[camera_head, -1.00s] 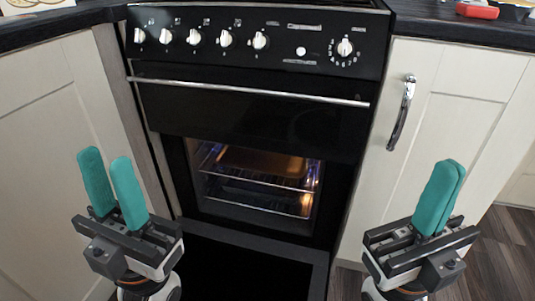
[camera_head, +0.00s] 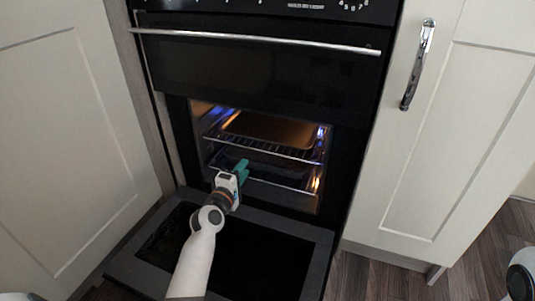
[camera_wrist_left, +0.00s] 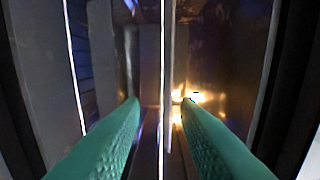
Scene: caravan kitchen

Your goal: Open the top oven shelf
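The oven cavity is open and lit, with its door (camera_head: 318,255) folded down. The top oven shelf (camera_head: 298,155) is a wire rack inside the cavity, with a brown tray (camera_head: 270,129) on it. A lower shelf rail (camera_head: 285,186) runs below it. My left gripper (camera_head: 243,164) is at the oven opening, below the top shelf's front rail in the picture. In the left wrist view its teal fingers (camera_wrist_left: 163,108) are apart, with a thin bright rail (camera_wrist_left: 164,50) between them. I cannot tell which shelf this rail belongs to or whether the fingers touch it. My right gripper is out of view.
A closed upper oven door with a chrome handle (camera_head: 260,41) is above the cavity. Cream cupboards stand on the left (camera_head: 75,130) and right (camera_head: 465,130), the right one with a chrome handle (camera_head: 418,65). Wooden floor (camera_head: 385,280) shows at the lower right.

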